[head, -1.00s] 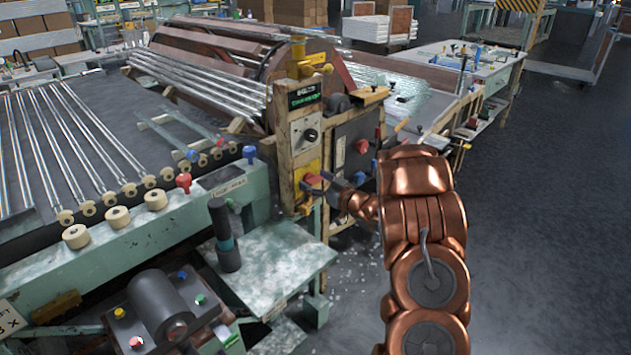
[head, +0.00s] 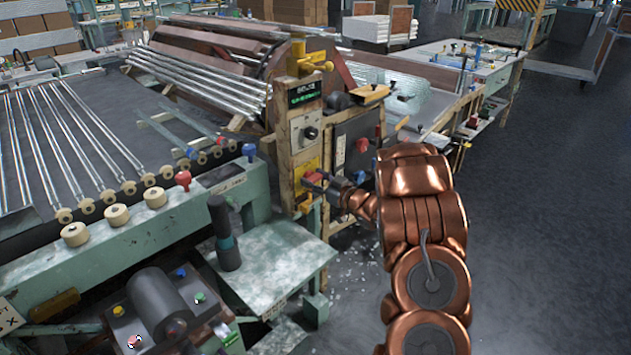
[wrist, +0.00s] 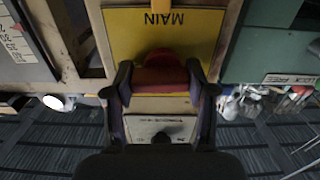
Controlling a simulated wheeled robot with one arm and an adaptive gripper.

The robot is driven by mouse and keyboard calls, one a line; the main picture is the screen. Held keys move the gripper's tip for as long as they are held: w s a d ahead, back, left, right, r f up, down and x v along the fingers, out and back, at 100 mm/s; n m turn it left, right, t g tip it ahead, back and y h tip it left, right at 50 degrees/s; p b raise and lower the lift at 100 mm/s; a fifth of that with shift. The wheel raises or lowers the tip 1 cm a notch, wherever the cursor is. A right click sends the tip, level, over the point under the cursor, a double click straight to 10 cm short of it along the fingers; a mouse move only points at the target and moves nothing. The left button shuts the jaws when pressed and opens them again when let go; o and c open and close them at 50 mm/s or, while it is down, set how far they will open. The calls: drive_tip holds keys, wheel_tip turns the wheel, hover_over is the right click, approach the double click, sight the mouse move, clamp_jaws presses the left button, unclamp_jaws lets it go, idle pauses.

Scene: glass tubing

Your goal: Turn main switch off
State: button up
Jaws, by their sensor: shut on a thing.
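The main switch is a red knob (head: 312,178) on a yellow plate (head: 307,167) on the front of the cream control post. In the wrist view the red knob (wrist: 160,75) sits between my two fingers, on the yellow plate (wrist: 165,25) marked "MAIN", whose lettering is upside down there. My gripper (wrist: 160,85) is shut on the knob, one dark finger on each side. In the head view my gripper (head: 322,183) reaches the knob from the right and hides part of it. The knob's exact angle is hard to read.
A black dial (head: 311,133) sits above the switch, below a green-lit display (head: 304,94). A dark panel with another red knob (head: 362,145) is just right of the post. A green bench with a black upright cylinder (head: 222,230) stands at left. Open floor lies at right.

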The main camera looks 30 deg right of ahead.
drive_tip(key=n+b, duration=0.1)
drive_tip(key=b, duration=0.1)
drive_tip(key=n+b, duration=0.1)
drive_tip(key=shift+f+n+b, duration=0.25)
drive_tip(key=shift+n+b, duration=0.1)
drive_tip(key=shift+n, duration=0.05)
drive_tip(key=n+b, duration=0.6)
drive_tip(key=b, duration=0.1)
drive_tip(key=shift+a, duration=0.1)
drive_tip(key=n+b, duration=0.4)
drive_tip(key=b, duration=0.1)
drive_tip(key=shift+n, duration=0.4)
drive_tip(key=shift+a+r+n+b, duration=0.1)
drive_tip(key=shift+r+n+b, duration=0.05)
drive_tip(key=shift+n+b, duration=0.75)
drive_tip(key=shift+a+r+n+b, duration=0.1)
drive_tip(key=shift+n+b, duration=0.75)
drive_tip(key=shift+n, duration=0.05)
drive_tip(key=shift+d+r, duration=0.1)
drive_tip(key=o, duration=1.2)
drive_tip(key=shift+c, duration=0.2)
drive_tip(key=shift+s, duration=0.1)
